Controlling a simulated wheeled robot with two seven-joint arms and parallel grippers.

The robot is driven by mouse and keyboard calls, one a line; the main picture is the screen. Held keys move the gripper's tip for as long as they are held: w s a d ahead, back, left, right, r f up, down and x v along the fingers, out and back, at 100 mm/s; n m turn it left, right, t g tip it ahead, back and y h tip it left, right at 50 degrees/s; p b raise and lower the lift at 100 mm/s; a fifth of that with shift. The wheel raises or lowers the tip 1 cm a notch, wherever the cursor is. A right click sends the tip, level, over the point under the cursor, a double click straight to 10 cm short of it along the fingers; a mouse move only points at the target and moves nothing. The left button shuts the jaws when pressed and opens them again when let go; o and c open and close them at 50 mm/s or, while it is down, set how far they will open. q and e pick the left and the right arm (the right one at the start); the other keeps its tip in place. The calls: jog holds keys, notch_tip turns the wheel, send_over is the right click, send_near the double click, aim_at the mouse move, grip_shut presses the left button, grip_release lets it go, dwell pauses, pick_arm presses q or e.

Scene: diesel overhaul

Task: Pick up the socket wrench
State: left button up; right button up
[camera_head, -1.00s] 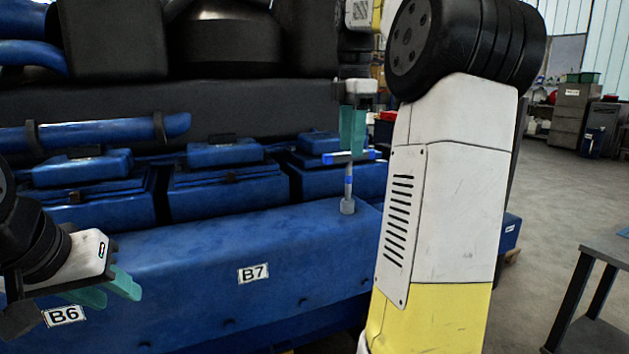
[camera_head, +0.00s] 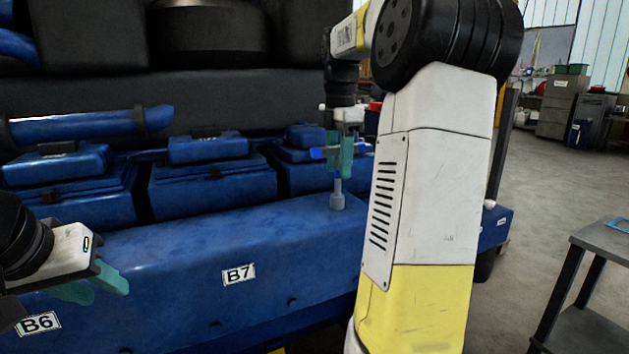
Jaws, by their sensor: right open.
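The socket wrench (camera_head: 337,200) stands upright on the blue engine ledge, grey socket end down. Its blue cross handle shows at the upper end, partly hidden by my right gripper's fingers. My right gripper (camera_head: 340,157) points down with its teal fingers at the handle and upper shaft. It is open; whether the fingers touch the wrench I cannot tell. My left gripper (camera_head: 98,287) is at the lower left, well away from the wrench, with its teal fingers apart and nothing seen between them.
The blue engine ledge (camera_head: 190,270) carries labels B6 (camera_head: 38,323) and B7 (camera_head: 239,274). Blue covers (camera_head: 212,185) and a blue pipe (camera_head: 80,125) lie behind it. My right arm hides part of the right side. A grey table (camera_head: 600,240) stands at the right on open floor.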

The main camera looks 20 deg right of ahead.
grip_shut()
dwell(1.4)
